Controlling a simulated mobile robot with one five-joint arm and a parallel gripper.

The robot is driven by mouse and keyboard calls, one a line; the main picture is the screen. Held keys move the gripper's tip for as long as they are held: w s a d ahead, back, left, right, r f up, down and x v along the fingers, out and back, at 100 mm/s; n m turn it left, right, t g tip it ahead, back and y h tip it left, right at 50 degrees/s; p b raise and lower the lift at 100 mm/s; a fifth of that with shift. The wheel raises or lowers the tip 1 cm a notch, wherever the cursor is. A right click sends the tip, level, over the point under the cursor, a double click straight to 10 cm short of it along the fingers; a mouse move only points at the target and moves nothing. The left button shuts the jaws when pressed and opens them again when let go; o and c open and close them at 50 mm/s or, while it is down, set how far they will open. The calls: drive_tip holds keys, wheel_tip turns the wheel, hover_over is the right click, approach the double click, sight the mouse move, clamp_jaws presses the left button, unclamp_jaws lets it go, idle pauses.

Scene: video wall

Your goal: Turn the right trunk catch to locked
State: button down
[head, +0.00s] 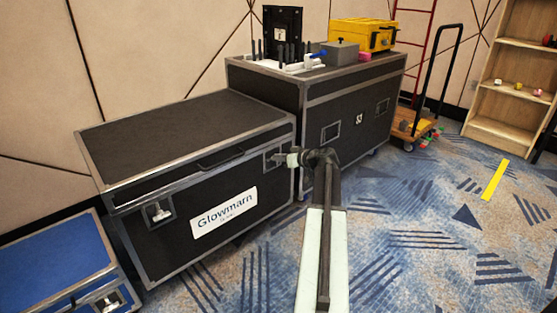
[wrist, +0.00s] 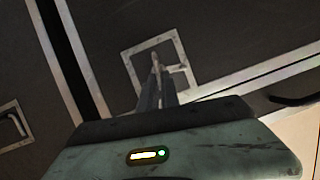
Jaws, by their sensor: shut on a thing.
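The black trunk (head: 170,165) with metal edges and a "Glowmarn" label stands closed. Its right catch (head: 271,161) is a square metal plate near the front's upper right corner. In the wrist view the catch plate (wrist: 132,53) surrounds a small pale turning piece (wrist: 156,61). My gripper (head: 290,158) is at this catch, and in the wrist view its dark fingers (wrist: 156,82) are shut on the turning piece. The fingers partly hide it, so I cannot tell its exact angle. The left catch (head: 158,212) shows a pale handle in its plate.
A taller black case (head: 350,115) stands right behind my gripper, with a yellow box (head: 362,34) and grey box (head: 340,53) on top. A blue case (head: 55,265) is at lower left. A hand truck (head: 410,125) and shelf (head: 510,85) stand right. The carpet (head: 420,220) in front is mostly clear.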

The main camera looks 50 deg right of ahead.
drive_tip(key=shift+w+d+f+m+t+y+b, duration=0.15)
drive_tip(key=shift+m+y+b, duration=0.35)
drive_tip(key=shift+m, duration=0.3)
drive_tip(key=shift+w+d+m+t+y+b, duration=0.15)
drive_tip(key=shift+m+y+b, duration=0.35)
drive_tip(key=shift+m, duration=0.3)
drive_tip(key=shift+d+f+m+t+y+b, duration=0.15)
drive_tip(key=shift+m+y+b, duration=0.35)
drive_tip(key=shift+m, duration=0.3)
drive_tip(key=shift+r, duration=0.1)
drive_tip(key=c, duration=1.6)
unclamp_jaws()
drive_tip(key=shift+s, duration=0.1)
